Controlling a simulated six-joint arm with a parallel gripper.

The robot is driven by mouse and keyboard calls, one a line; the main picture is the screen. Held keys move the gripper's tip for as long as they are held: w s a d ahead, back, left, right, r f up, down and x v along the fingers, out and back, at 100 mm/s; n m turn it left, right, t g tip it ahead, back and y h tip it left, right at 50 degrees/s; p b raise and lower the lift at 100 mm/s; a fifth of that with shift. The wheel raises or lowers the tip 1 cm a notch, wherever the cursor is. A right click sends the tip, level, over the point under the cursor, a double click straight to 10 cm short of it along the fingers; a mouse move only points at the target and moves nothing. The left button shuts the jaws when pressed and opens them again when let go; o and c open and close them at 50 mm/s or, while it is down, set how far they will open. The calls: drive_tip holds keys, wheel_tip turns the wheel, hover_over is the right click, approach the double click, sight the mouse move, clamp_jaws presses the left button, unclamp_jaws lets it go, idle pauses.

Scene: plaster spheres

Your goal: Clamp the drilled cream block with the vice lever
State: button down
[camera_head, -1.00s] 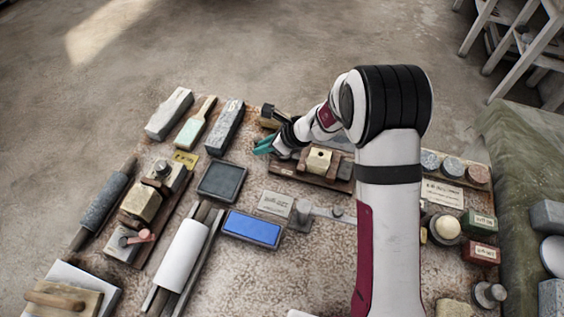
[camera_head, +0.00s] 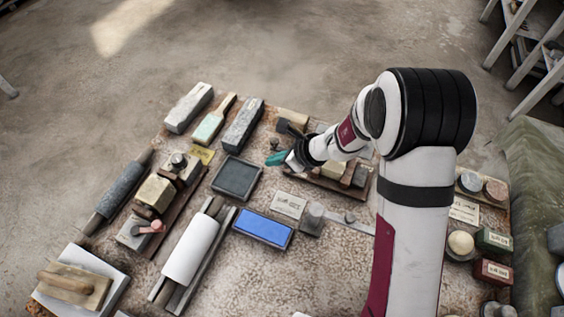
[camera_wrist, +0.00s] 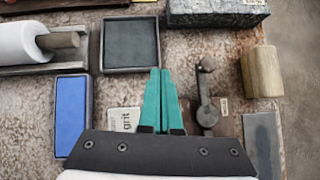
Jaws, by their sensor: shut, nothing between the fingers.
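The drilled cream block (camera_head: 333,169) sits in the wooden vice (camera_head: 325,186) in the head view, partly hidden by my arm; its hole does not show. The vice lever (camera_wrist: 206,90) is a dark bar with a round knob at its far end in the wrist view. Its knob (camera_head: 274,145) shows just beyond my fingertips in the head view. My gripper (camera_head: 276,159) has teal fingers, shut and empty. In the wrist view my gripper (camera_wrist: 160,72) is left of the lever, with a gap between. The block is out of the wrist view.
A dark square tray (camera_wrist: 130,71) is ahead and left of my fingers. A blue stone (camera_head: 262,229), a paper label (camera_head: 288,205) and a metal piece (camera_head: 312,219) lie nearer. A wooden block (camera_wrist: 262,71) stands right of the lever. A grey slab (camera_wrist: 218,10) lies beyond.

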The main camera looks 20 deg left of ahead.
drive_tip(key=s+d+r, duration=0.3)
drive_tip(key=s+r, duration=0.2)
drive_tip(key=r, duration=0.2)
drive_tip(key=shift+r, duration=0.2)
drive_tip(key=shift+s, duration=0.1)
drive_tip(key=s+d+r+n, duration=0.4)
drive_tip(key=d+r+n, duration=0.1)
drive_tip(key=r, duration=0.1)
drive_tip(key=s+d+r+n+h, duration=0.1)
drive_tip(key=s+d+n+h, duration=0.2)
drive_tip(key=s+d, duration=0.3)
drive_tip(key=s+d+r+n+g+h, duration=0.1)
drive_tip(key=s+d+n+h, duration=0.2)
drive_tip(key=s+d+n, duration=0.3)
drive_tip(key=s+d, duration=0.1)
drive_tip(key=d, duration=0.4)
drive_tip(key=shift+s+d+r, duration=0.15)
drive_tip(key=shift+s+r, duration=0.1)
drive_tip(key=shift+r, duration=0.1)
